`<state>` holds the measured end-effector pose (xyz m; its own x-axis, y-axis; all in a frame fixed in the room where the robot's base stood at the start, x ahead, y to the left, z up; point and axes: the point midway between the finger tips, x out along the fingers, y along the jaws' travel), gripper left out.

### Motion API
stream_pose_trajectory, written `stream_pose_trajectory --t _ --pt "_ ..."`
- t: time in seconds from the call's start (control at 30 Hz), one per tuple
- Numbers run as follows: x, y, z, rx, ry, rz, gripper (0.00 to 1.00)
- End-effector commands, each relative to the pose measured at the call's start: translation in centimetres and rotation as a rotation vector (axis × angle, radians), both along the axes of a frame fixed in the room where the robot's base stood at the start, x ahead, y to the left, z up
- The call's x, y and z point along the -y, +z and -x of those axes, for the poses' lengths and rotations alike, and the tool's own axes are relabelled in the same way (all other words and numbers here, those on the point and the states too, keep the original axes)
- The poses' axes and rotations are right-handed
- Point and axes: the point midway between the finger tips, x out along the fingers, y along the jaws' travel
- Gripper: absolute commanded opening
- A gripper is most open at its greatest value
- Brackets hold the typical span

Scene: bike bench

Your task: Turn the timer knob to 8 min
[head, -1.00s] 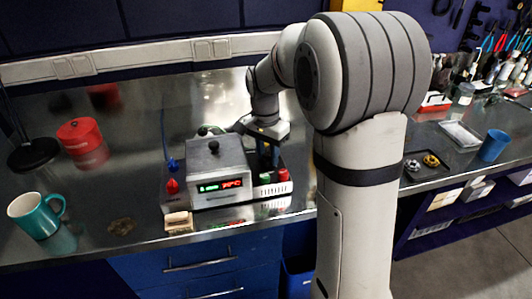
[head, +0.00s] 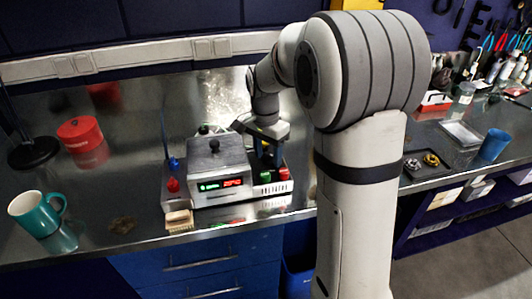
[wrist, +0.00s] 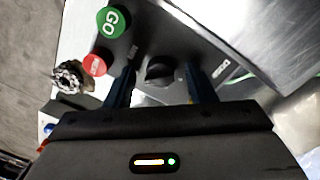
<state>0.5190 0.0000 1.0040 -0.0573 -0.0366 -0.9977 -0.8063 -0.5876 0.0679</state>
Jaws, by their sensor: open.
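The timer knob (wrist: 158,71) is a dark round knob on the machine's dark panel. In the wrist view it sits between the two open fingers of my gripper (wrist: 163,82), with a gap on each side. In the head view my gripper (head: 268,155) points down over the right part of the machine (head: 218,172), and the knob is hidden there. The knob's setting is too small to read.
A green GO button (wrist: 112,21) and a red button (wrist: 95,64) sit beside the knob. A grey box with red and green displays (head: 220,184) stands left of my gripper. A teal mug (head: 37,213) and a red tin (head: 80,134) are further left. A blue cup (head: 494,145) stands right.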

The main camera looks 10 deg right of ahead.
Motion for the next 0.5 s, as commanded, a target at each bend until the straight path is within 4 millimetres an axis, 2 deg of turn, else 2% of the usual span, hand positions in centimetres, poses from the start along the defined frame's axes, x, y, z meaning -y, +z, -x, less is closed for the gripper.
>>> stream_pose_trajectory --t 0.27,0.5 --pt "0.0 0.7 -0.1 0.004 0.000 0.001 0.50" --pt "-0.1 4.6 -0.4 0.006 0.000 0.001 0.50"
